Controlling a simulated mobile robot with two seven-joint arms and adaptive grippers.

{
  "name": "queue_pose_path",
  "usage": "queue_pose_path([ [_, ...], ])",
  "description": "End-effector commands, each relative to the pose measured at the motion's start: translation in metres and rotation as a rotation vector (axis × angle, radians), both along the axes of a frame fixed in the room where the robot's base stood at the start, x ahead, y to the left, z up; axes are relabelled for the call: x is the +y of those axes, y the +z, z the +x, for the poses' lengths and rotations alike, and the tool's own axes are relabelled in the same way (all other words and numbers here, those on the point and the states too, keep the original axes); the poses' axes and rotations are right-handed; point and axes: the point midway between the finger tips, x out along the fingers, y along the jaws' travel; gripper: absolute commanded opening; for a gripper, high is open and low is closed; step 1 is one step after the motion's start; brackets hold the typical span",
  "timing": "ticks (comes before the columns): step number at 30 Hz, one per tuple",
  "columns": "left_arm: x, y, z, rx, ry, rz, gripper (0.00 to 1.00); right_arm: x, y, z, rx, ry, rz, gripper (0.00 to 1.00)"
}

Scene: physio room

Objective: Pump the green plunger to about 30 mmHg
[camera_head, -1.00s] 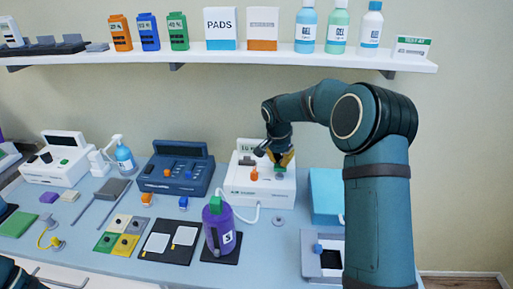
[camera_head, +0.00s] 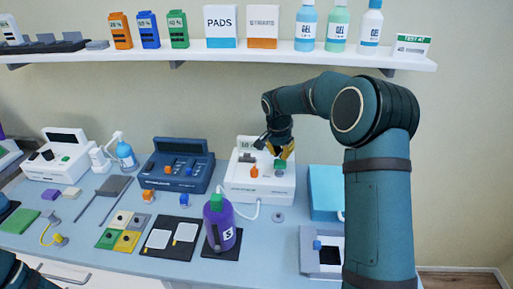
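The white pump unit (camera_head: 240,187) stands at the back of the table, with a small display (camera_head: 249,156) whose reading is too small to read surely. Its green plunger (camera_head: 280,165) is at the right of the top, beside an orange knob (camera_head: 254,171). My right gripper (camera_head: 282,153) is directly above the green plunger, with its yellow fingertips pointing down close over it. Whether they touch it, and how far they are apart, is unclear. My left gripper is out of view; only a dark part of my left arm shows at the lower left corner.
A purple bottle (camera_head: 217,228) stands on a dark pad in front of the unit, with a white hose running beside it. A dark blue device (camera_head: 170,176) is to the left. A light blue box (camera_head: 325,192) is to the right. A shelf (camera_head: 270,56) hangs above.

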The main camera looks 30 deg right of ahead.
Motion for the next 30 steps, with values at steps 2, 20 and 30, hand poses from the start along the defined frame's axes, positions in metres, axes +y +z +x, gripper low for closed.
queue_pose_path([
  [2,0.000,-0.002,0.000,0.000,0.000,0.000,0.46,0.000,-0.003,0.000,0.001,0.000,0.000,0.00],
  [20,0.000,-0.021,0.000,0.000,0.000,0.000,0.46,0.000,-0.031,0.000,0.000,0.000,0.000,0.00],
  [30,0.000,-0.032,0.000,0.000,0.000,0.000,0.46,0.000,-0.046,0.000,0.002,0.000,0.000,0.00],
])
